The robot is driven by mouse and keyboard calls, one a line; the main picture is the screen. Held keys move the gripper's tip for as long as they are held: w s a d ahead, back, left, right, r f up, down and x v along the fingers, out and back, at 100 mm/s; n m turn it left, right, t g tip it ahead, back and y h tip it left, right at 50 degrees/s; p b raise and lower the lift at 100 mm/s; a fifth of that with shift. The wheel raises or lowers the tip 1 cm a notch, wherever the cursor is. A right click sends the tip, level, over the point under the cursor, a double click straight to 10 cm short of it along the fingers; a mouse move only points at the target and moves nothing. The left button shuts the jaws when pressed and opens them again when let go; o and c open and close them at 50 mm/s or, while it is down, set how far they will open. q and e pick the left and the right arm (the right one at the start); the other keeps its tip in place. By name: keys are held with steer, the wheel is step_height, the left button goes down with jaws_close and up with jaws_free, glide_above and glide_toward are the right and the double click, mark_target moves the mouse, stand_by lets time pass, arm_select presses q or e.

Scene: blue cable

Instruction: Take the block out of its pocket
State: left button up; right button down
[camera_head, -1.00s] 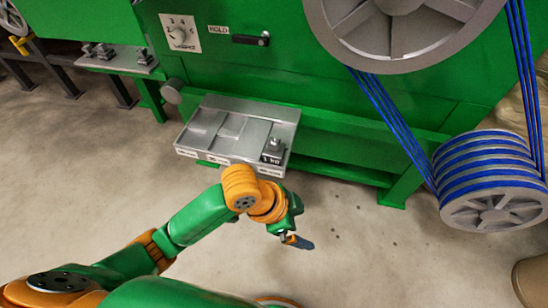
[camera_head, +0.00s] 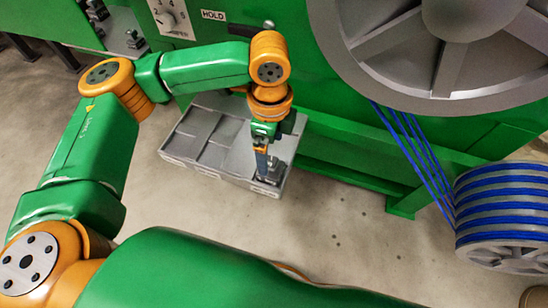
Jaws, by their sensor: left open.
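The block (camera_head: 271,175) is a small dark grey piece with a knob on top, in the right-hand pocket of the grey tray (camera_head: 195,140). My left gripper (camera_head: 264,172) points down over that pocket, with its fingers at the block. The fingers and wrist hide part of the block, and I cannot tell whether they touch it. The left gripper is open. My right gripper is not in view.
The tray is fixed to the front of a green machine (camera_head: 345,150). A large grey wheel (camera_head: 440,45) and a drum (camera_head: 505,215) wound with blue cable (camera_head: 420,160) stand to the right. The floor in front is clear.

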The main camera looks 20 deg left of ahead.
mark_target(270, 161)
arm_select(q)
steer(key=f, duration=0.1)
steer(key=f+b, duration=0.1)
steer(key=f, duration=0.3)
steer(key=shift+s+b, duration=0.35)
steer(key=shift+f, duration=0.15)
steer(key=shift+c, duration=0.2)
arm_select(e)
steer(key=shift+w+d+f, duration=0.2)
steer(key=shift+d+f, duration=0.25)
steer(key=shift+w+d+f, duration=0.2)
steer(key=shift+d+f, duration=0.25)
arm_select(q)
jaws_close()
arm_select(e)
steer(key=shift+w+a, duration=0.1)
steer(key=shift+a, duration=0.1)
